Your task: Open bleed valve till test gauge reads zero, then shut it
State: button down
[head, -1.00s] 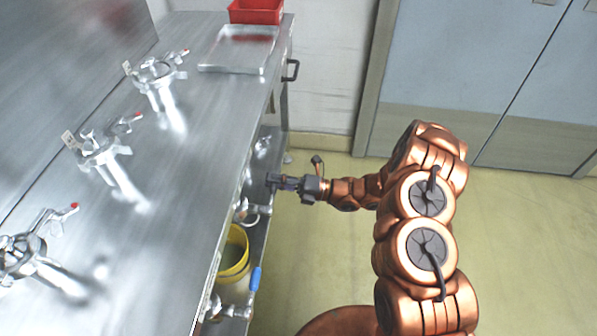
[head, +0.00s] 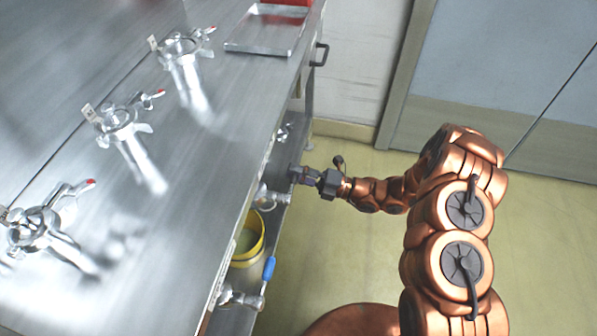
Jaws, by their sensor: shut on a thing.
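My gripper (head: 303,175) is at the bench's right edge, below the top, in the head view. Its dark fingers are shut on what seems to be the bleed valve's handle, which they mostly hide. Silver pipework with a round fitting (head: 271,197) shows just below and left of the fingers. Nearer the camera is another silver valve (head: 240,297) with a blue lever (head: 268,268). I cannot make out the test gauge or its reading.
Several silver taps (head: 118,117) with red-tipped levers stand on the steel bench (head: 190,215). A yellow bucket (head: 260,237) is under its edge. A metal tray (head: 245,42) and red container (head: 286,2) are at the far end. The floor to the right is clear.

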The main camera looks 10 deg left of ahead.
jog(key=c, duration=1)
grip_release()
jog(key=d, duration=0.4)
jog(key=d+f, duration=0.1)
jog(key=d, duration=0.2)
jog(key=d+f, duration=0.1)
jog(key=d, duration=0.3)
jog(key=shift+w+d+f, duration=0.1)
jog(key=shift+d+f, duration=0.1)
jog(key=shift+d, duration=0.15)
